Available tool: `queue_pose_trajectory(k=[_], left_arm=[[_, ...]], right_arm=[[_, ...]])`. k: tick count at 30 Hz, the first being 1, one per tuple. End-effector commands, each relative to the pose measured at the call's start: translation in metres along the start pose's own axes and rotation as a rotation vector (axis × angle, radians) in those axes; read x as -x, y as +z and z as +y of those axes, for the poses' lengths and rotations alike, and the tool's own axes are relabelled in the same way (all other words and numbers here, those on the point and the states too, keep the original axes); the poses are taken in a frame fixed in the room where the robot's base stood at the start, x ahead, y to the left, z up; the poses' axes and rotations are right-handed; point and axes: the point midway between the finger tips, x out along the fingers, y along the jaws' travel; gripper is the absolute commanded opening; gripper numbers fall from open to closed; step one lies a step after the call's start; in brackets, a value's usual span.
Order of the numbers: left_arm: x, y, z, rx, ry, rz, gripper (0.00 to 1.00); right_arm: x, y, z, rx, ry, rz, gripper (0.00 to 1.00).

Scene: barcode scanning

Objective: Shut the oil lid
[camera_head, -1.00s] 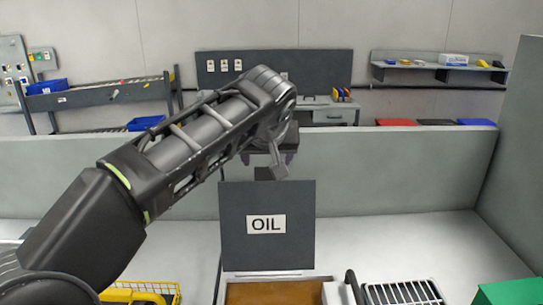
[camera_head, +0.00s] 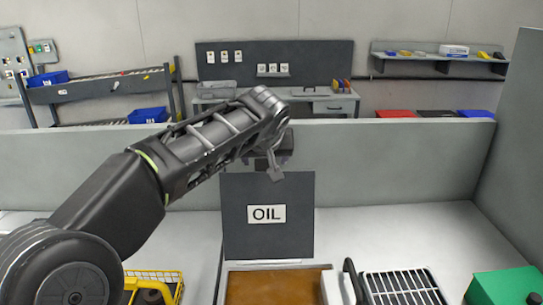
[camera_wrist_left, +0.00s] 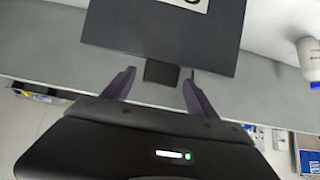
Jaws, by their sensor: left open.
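The oil lid (camera_head: 268,238) is a dark grey panel with a white OIL label, standing open and upright at the back of the oil tank (camera_head: 277,267). Brown oil shows in the open tank below it. My left gripper (camera_head: 275,170) is just behind the lid's top edge, with its fingers pointing down. In the left wrist view, the open fingers (camera_wrist_left: 159,75) are on either side of a small dark tab at the lid's edge (camera_wrist_left: 160,35). I cannot tell whether they touch it. My right gripper is not in view.
A wire rack (camera_head: 398,287) stands right of the tank, and a green box (camera_head: 505,285) is farther right. A yellow basket (camera_head: 155,284) is at the left. A grey partition (camera_head: 400,165) runs behind the lid. A white bottle (camera_wrist_left: 309,58) shows in the wrist view.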

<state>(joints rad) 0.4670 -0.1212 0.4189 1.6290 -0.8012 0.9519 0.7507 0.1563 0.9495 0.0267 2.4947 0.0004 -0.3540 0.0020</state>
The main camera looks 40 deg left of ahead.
Motion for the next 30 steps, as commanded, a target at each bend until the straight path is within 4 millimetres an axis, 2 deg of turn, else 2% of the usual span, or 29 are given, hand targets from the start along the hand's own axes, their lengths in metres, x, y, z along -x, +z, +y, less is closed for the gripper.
queue_pose_trajectory(k=[3, 11, 30], left_arm=[[-0.0064, -0.0004, -0.0003, 0.001, 0.0, 0.001, 0.67], [-0.0072, -0.0002, -0.0002, 0.0, 0.0, 0.002, 0.66], [-0.0065, -0.0003, 0.0015, 0.0, 0.004, 0.002, 0.14]], right_arm=[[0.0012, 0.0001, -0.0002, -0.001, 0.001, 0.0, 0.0], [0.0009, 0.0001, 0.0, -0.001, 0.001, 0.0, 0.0], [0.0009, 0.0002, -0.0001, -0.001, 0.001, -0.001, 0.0]])
